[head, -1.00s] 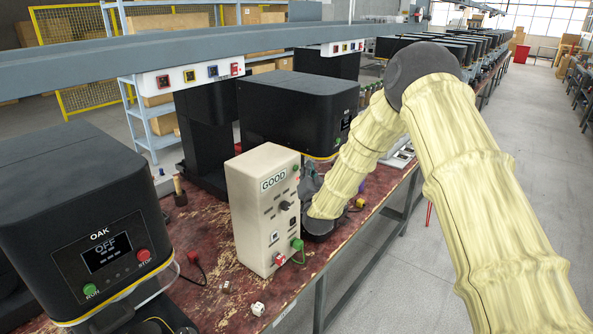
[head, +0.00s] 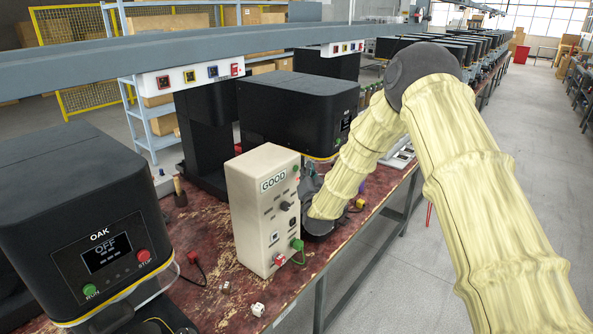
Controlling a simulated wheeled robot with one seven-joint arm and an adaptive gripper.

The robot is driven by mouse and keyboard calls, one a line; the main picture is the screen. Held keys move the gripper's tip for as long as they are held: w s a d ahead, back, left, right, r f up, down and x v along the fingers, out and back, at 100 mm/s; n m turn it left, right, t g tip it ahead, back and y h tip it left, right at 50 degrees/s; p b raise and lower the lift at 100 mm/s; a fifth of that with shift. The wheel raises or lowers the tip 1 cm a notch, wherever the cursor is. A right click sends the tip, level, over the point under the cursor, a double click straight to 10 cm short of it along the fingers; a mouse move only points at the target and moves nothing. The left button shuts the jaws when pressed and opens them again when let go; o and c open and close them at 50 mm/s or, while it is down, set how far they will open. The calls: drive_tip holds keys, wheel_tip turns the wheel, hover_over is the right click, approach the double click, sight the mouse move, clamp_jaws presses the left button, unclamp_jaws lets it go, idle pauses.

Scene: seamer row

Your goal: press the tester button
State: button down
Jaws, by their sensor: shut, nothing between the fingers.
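The tester is a cream box (head: 247,215) standing upright on the worn red bench, with a label reading GOOD. Its front panel has a dark knob (head: 285,206), small dark switches, a green plug (head: 297,244) and a red plug (head: 279,259) low down. A small green spot (head: 296,169) shows at the panel's upper right; I cannot tell which part is the button. My gripper (head: 309,182) is dark grey, close to the panel's right side, below the end of my yellow-sleeved arm. It is shut and empty. Its fingertips are partly hidden, and I cannot tell whether they touch the tester.
A black seamer marked OAK (head: 88,225) stands at left, its screen reading OFF, with green RUN and red STOP buttons. Another black seamer (head: 297,112) stands behind the tester. A grey rail (head: 150,62) crosses above. A small white block (head: 257,309) lies near the bench's front edge.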

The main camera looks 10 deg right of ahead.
drive_tip(key=shift+w+a, duration=0.1)
drive_tip(key=shift+w+a+b, duration=0.2)
drive_tip(key=shift+w+b, duration=0.1)
drive_tip(key=shift+b, duration=0.15)
drive_tip(key=shift+w+a+b, duration=0.25)
drive_tip(key=shift+w+b, duration=0.05)
idle(1.2)
drive_tip(key=shift+s+d, duration=0.55)
drive_tip(key=shift+s, duration=0.1)
idle(0.3)
drive_tip(key=s+d, duration=0.1)
drive_tip(key=s, duration=0.1)
drive_tip(key=s+d+b, duration=0.1)
drive_tip(key=s+d, duration=0.1)
idle(0.5)
